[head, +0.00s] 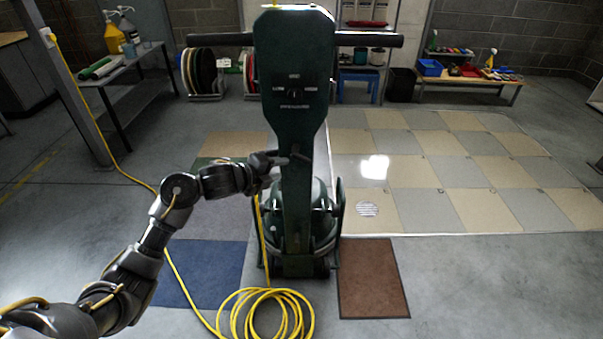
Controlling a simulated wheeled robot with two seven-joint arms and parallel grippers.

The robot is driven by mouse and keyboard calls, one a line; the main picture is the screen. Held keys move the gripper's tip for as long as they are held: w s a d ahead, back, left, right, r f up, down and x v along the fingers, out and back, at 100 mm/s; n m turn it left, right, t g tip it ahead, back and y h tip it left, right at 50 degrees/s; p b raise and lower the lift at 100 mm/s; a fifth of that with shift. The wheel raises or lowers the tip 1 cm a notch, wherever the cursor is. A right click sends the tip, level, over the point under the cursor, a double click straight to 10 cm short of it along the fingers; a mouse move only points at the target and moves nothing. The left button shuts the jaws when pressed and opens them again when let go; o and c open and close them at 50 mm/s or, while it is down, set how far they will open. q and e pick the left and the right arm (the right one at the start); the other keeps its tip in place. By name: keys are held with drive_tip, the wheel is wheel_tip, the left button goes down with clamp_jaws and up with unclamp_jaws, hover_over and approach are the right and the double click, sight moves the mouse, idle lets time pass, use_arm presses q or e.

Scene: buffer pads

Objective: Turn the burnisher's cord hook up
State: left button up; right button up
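The burnisher (293,80) is a dark green upright machine with a dark crossbar handle, standing in the middle of the head view. My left gripper (283,160) reaches in from the left and is at the burnisher's column, about halfway up. A small grey piece (300,155) shows at the gripper's tip; it may be the cord hook, but I cannot tell its angle. The fingers are too small and dark to show whether they are open or shut. A yellow cord (262,235) hangs below the gripper. My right gripper is not in view.
The cord lies in a loose coil (265,318) on the floor before the machine. A blue mat (205,272) and brown mat (373,278) flank it. A checkered tile floor (450,170) is right; a grey table (125,70) stands back left.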

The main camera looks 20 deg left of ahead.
sight(295, 158)
use_arm(q)
drive_tip(key=w+d, duration=0.1)
drive_tip(key=w, duration=0.2)
drive_tip(key=w+d+m+b, duration=0.1)
drive_tip(key=w+d, duration=0.1)
drive_tip(key=w+d+m, duration=0.1)
drive_tip(key=w, duration=0.2)
drive_tip(key=shift+w+d+f+b, duration=0.3)
drive_tip(key=shift+d+f, duration=0.1)
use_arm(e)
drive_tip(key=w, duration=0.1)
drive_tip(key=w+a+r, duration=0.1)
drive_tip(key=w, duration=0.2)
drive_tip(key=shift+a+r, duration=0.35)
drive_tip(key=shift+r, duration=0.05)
use_arm(q)
drive_tip(key=shift+c, duration=0.3)
clamp_jaws()
